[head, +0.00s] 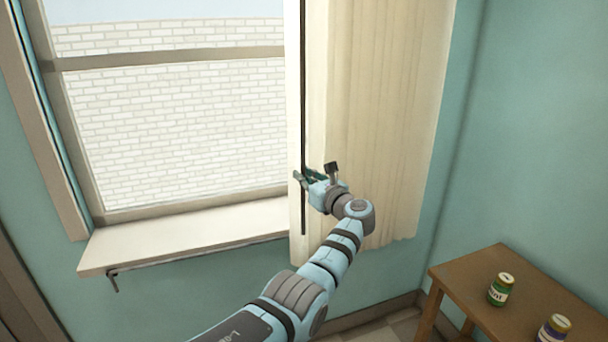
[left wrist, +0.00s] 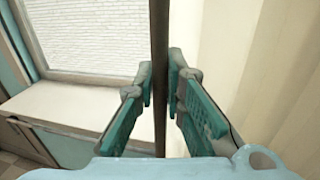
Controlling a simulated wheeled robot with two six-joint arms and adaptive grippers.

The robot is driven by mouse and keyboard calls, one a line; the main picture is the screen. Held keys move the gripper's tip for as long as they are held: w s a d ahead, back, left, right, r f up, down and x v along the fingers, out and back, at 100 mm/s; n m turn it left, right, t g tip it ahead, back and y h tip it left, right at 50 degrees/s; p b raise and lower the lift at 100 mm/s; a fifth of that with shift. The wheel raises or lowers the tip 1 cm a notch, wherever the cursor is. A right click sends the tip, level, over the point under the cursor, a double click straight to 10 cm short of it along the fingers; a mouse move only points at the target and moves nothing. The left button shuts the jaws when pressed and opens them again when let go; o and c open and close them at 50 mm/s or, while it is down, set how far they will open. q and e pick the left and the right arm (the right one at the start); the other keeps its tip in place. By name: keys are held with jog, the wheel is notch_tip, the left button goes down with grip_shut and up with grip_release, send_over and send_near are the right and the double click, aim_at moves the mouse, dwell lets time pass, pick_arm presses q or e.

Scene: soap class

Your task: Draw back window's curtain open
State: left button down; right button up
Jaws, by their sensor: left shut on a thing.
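The cream curtain (head: 385,120) hangs bunched at the right side of the window (head: 180,120), and most of the glass is uncovered. A thin dark rod (head: 303,90) hangs upright along the curtain's left edge. My left gripper (head: 303,178) is at the lower part of the rod, in front of the curtain's edge. In the left wrist view, its green fingers (left wrist: 161,88) are closed on either side of the rod (left wrist: 159,40), with the curtain (left wrist: 245,50) to the right. My right gripper is not in view.
A pale sill (head: 180,240) juts out below the window, with a small bracket under it. A wooden table (head: 460,280) stands at the lower right with a green can (head: 501,290) and a purple-labelled can (head: 553,330). A brick wall shows outside.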

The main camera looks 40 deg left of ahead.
pick_arm(q)
jog(key=shift+w+d+r, duration=0.1)
jog(key=shift+w+r, duration=0.1)
jog(key=c, duration=1.9)
grip_release()
jog(key=shift+o, duration=1.2)
jog(key=shift+w+f, duration=0.15)
jog(key=shift+f, duration=0.1)
jog(key=v, duration=1.2)
